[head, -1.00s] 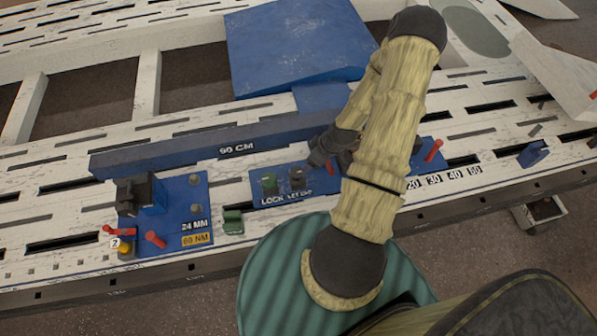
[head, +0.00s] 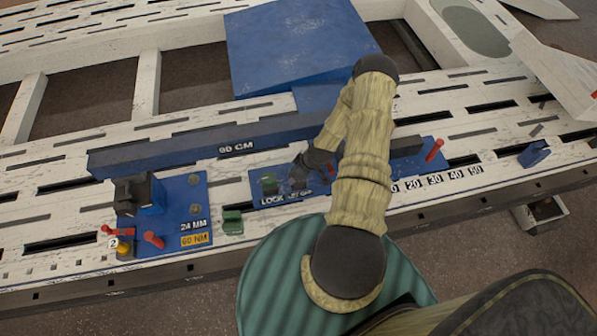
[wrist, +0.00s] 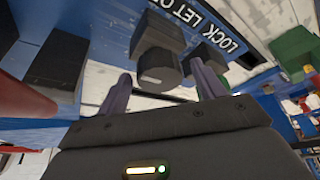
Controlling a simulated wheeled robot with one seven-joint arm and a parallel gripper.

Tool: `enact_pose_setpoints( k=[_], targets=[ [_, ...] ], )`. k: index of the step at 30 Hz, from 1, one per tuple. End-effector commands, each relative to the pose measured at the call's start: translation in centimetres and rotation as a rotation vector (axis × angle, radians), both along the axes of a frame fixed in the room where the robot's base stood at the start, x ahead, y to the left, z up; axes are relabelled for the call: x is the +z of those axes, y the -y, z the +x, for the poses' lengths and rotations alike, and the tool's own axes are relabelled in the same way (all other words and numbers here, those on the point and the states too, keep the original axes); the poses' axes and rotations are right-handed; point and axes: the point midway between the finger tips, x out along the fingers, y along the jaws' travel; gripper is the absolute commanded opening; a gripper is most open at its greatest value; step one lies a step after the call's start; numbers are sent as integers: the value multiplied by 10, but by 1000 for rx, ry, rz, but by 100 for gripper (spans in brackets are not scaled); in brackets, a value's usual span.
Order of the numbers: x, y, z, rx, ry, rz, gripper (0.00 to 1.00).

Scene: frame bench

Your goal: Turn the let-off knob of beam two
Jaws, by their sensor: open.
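The blue control panel (head: 262,199) lettered "LOCK" and partly hidden lettering stands on the near side of the white bench. In the wrist view, my gripper (wrist: 162,72) is open. A dark round knob (wrist: 160,68) lies between and just beyond its fingertips. I cannot tell whether they touch it. A second dark block (wrist: 207,60) sits by the right finger, near the "LOCK LET OF" label (wrist: 215,30).
A left blue plate (head: 183,225) carries a dark clamp, red pins and a tag "2". A long blue bar (head: 190,152) marked "90 CM" lies behind the panels. A red lever (head: 435,150) stands at right. Slots and a small green block (head: 232,222) are nearby.

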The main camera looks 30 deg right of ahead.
Motion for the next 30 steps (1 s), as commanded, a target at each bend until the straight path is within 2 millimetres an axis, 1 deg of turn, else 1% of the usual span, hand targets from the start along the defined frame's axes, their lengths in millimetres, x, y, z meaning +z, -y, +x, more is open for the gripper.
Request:
enact_pose_setpoints(
  k=[6,7,11,12,13,14,23,30],
  targets=[
    [0,0,0,0,0,-1,69],
    [0,0,0,0,0,-1,67],
    [0,0,0,0,1,0,41],
    [0,0,0,0,1,0,33],
    [0,0,0,0,0,-1,27],
    [0,0,0,0,1,0,24],
    [0,0,0,-20,2,-1,24],
    [1,-1,0,-105,0,-1,24]
  ],
)
